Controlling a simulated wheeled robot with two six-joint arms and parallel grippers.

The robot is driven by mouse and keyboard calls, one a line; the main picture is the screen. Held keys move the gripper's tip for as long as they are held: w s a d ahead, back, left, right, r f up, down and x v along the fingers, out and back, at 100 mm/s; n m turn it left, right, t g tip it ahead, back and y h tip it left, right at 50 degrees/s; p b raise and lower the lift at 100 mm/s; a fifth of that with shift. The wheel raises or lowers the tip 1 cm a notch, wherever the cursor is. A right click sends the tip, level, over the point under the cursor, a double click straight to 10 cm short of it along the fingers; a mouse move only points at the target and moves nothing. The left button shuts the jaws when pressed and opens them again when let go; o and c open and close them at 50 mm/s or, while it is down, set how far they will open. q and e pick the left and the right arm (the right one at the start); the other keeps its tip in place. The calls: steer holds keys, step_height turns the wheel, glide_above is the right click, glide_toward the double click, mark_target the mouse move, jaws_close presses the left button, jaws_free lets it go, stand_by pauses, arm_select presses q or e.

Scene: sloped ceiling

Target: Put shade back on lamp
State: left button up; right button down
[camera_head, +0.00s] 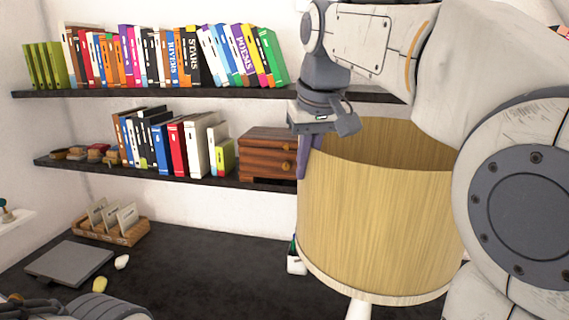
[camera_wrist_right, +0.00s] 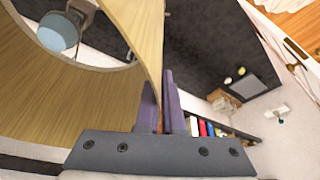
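The lampshade (camera_head: 385,230) is a large, wood-grained, open-topped drum at the right of the head view. Its wall (camera_wrist_right: 75,95) curves across the wrist view. My right gripper (camera_head: 304,165) is at the shade's left rim. In the wrist view its purple fingers (camera_wrist_right: 159,105) stand on either side of the thin wall, closed on it. A white post (camera_head: 358,309), seemingly the lamp's, shows beneath the shade. A pale blue round part (camera_wrist_right: 58,32) with a brownish band shows through the shade's opening; whether they touch is unclear. My left gripper's fingers are not visible.
Two dark wall shelves hold books (camera_head: 150,55) and a small wooden drawer box (camera_head: 268,154). On the dark desk (camera_head: 200,265) are a card tray (camera_head: 115,232), a grey flat slab (camera_head: 70,263) and small pale objects. The desk's middle is clear. A small white pot (camera_head: 296,263) stands close left of the shade.

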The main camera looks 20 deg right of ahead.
steer(key=shift+f, duration=0.15)
steer(key=c, duration=1)
jaws_free()
steer(key=shift+o, duration=0.2)
steer(key=v, duration=1)
steer(key=shift+s+r+p, duration=0.1)
steer(key=shift+r+p, duration=0.1)
steer(key=shift+p, duration=0.1)
